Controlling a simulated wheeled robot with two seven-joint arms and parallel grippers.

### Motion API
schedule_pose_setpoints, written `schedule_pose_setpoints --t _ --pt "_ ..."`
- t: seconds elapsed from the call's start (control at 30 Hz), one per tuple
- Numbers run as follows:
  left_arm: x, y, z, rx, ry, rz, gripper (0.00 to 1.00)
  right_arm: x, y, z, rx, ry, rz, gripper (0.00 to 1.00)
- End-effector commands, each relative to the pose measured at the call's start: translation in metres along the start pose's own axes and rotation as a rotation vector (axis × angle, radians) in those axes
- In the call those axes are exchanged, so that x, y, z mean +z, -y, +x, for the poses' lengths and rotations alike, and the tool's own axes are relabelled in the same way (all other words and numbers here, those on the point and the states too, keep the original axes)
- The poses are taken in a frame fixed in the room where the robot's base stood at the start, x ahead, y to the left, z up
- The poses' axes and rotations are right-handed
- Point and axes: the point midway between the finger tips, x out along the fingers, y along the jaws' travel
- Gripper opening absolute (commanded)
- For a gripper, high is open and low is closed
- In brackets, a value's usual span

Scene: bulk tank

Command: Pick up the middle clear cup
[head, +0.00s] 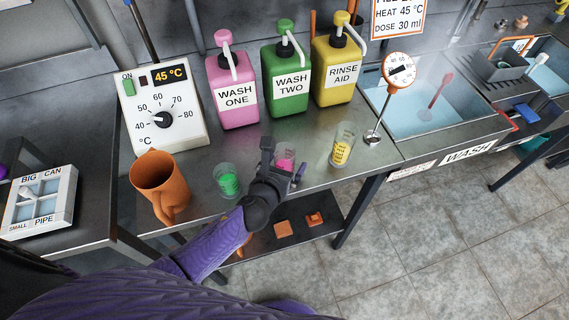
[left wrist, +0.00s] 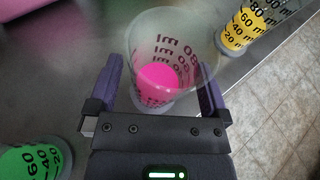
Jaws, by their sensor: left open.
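The middle clear cup (head: 285,158) holds pink liquid and stands on the steel counter, partly hidden behind my left gripper (head: 283,160) in the head view. In the left wrist view the same cup (left wrist: 165,83) stands between the two spread fingers of my left gripper (left wrist: 160,78), with a gap visible on the left. The gripper is open and I cannot tell that either finger touches the cup. My right gripper is in neither view.
A clear cup with green liquid (head: 228,182) stands left, and one with yellow liquid (head: 343,145) stands right. An orange jug (head: 160,183) is further left. Pink (head: 232,85), green (head: 286,80) and yellow (head: 337,72) pump bottles stand behind. A dial thermometer (head: 398,72) stands near the sink (head: 425,105).

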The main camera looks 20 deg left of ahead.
Motion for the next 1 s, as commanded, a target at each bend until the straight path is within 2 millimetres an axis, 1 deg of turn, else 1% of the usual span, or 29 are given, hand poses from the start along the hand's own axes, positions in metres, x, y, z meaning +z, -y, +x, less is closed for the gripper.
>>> schedule_pose_setpoints --t 0.1,0.17,0.2,0.37,0.4,0.47,0.5,0.57,0.83,1.0 --pt "0.001 0.000 -0.001 0.000 0.000 -0.001 1.00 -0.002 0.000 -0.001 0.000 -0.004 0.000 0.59" --pt "0.001 0.000 -0.001 0.000 0.000 -0.001 0.87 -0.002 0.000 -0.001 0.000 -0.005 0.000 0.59" --pt "0.001 0.000 -0.001 0.000 0.000 -0.001 0.79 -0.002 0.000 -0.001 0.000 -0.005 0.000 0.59" --pt "0.001 0.000 -0.001 0.001 0.000 -0.001 0.45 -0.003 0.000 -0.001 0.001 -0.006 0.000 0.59" --pt "0.001 0.000 -0.001 0.001 -0.001 -0.001 0.36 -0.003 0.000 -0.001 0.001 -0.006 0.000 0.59" --pt "0.001 0.000 -0.001 0.001 -0.001 -0.001 0.24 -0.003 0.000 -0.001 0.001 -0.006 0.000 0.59" --pt "0.000 0.000 -0.001 0.001 -0.001 -0.001 0.15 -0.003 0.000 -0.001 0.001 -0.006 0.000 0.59" --pt "0.000 0.000 -0.001 0.001 -0.001 -0.001 0.04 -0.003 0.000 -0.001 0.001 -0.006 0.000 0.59" --pt "0.002 0.000 -0.002 0.001 0.000 -0.001 0.04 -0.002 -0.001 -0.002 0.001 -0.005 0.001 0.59" --pt "0.015 0.000 -0.007 0.001 0.001 0.000 0.04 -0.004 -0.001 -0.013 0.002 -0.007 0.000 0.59"
